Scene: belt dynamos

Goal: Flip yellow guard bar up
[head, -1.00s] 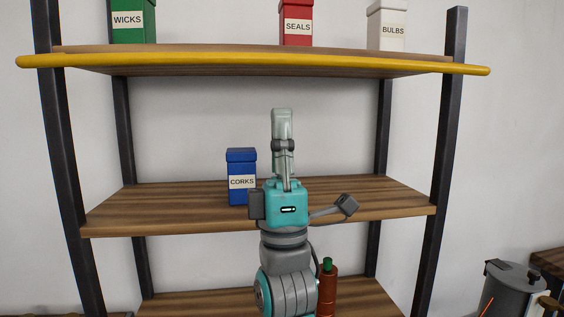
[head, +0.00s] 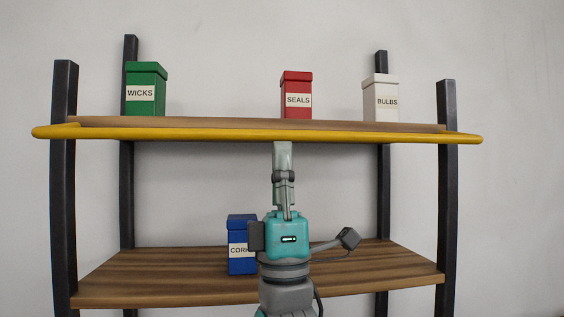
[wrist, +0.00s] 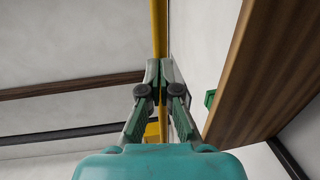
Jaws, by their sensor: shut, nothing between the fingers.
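The yellow guard bar (head: 200,134) runs level along the front edge of the top shelf in the head view. It also shows in the wrist view (wrist: 160,28), passing behind my fingertips. My gripper (head: 282,146) points straight up below the middle of the bar, its tips at the bar's lower edge in the picture. I cannot tell whether they touch it. In the wrist view my gripper (wrist: 160,68) is shut, with its fingertips together and nothing held.
The top shelf (head: 400,127) carries a green WICKS box (head: 146,90), a red SEALS box (head: 297,96) and a white BULBS box (head: 381,98). A blue CORKS box (head: 240,240) stands on the lower shelf (head: 150,285), partly behind my arm. Dark posts (head: 446,200) flank the shelves.

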